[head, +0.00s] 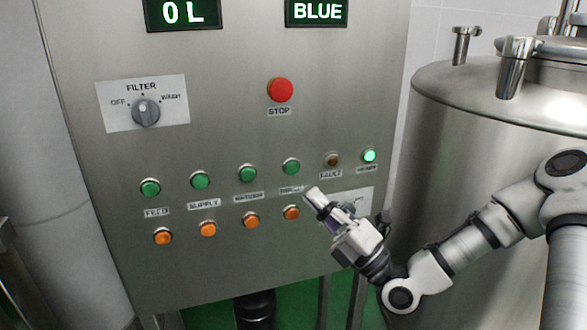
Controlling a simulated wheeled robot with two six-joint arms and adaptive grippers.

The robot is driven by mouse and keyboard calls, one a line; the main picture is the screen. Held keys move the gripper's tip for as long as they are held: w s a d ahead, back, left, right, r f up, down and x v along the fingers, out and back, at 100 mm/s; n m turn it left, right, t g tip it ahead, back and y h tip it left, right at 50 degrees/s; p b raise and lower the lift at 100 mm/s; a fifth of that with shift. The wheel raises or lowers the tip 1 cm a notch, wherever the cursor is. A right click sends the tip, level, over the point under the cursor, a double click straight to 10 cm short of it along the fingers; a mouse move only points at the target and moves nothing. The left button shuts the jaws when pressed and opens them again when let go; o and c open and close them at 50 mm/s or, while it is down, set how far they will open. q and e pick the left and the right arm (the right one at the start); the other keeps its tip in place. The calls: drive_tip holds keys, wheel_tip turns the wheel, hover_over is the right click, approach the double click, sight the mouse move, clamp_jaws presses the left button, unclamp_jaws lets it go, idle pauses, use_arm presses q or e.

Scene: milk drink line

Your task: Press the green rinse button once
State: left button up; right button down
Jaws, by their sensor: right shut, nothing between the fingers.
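A row of green buttons runs across the steel control panel (230,130). The labels under the left two read FEED and SUPPLY. The third green button (247,174) and the fourth green button (291,166) have labels too blurred to read surely, so I cannot tell which is the rinse button. My right gripper (313,194) is shut and empty, its tips in front of the panel, just below and right of the fourth green button. I cannot tell whether the tips touch the panel, but they appear clear of the button. My left gripper is not in view.
Orange buttons (251,220) sit below the green ones. A dark lamp (333,160) and a lit green lamp (369,156) are at the right. Above are a red STOP button (280,89), a FILTER knob (146,112) and displays. A steel tank (480,140) stands at right.

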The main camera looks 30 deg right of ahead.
sight(299, 178)
drive_tip(key=w+b, duration=0.1)
drive_tip(key=w, duration=0.1)
drive_tip(key=w+d+b, duration=0.1)
drive_tip(key=w, duration=0.2)
drive_tip(key=w+b, duration=0.2)
drive_tip(key=w, duration=0.1)
drive_tip(key=shift+w+d, duration=0.2)
drive_tip(key=shift+d, duration=0.2)
idle(1.0)
drive_tip(key=shift+w+b, duration=0.2)
drive_tip(key=shift+b, duration=0.25)
drive_tip(key=shift+w, duration=0.2)
